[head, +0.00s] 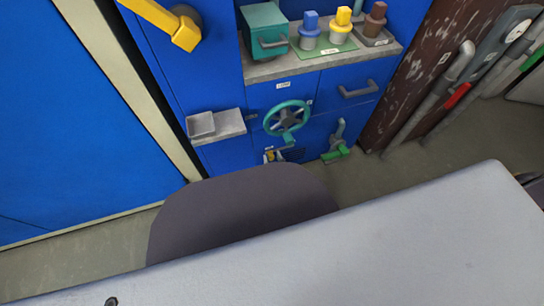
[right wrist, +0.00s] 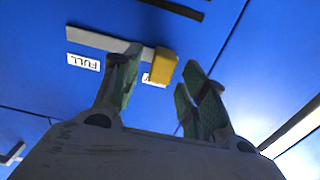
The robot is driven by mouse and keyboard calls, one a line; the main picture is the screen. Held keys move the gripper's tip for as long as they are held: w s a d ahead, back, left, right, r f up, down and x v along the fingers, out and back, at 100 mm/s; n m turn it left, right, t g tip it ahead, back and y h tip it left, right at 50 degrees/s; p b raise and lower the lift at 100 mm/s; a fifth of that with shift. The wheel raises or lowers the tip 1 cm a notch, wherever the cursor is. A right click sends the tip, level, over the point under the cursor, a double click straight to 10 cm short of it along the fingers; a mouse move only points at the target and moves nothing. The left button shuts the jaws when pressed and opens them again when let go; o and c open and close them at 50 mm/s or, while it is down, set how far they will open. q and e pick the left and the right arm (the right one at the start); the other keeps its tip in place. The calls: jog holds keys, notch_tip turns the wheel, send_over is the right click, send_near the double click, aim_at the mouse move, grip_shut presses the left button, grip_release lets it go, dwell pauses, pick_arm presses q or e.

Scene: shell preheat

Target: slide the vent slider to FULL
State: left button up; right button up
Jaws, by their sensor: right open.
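The vent slider's yellow knob (right wrist: 165,66) shows in the right wrist view, at the right end of the visible grey rail (right wrist: 92,40) on a blue panel. The FULL label (right wrist: 83,62) is left of the knob and looks upside down. A second label (right wrist: 155,80) beside the knob is partly covered. My right gripper (right wrist: 160,62) is open, with green-padded fingers either side of the knob in the picture. The left finger overlaps the rail between knob and FULL label. I cannot tell whether a finger touches the knob. I cannot clearly make out either gripper in the head view.
In the head view, blue cabinets carry a teal handwheel (head: 287,117), a grey tray (head: 216,126), a yellow lever (head: 170,25) and a shelf (head: 270,68) with a teal box (head: 264,31) and several knobbed blocks. Tools lean at right. My body covers the lower foreground.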

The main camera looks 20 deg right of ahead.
jog(key=shift+w, duration=0.2)
grip_shut()
dwell(0.3)
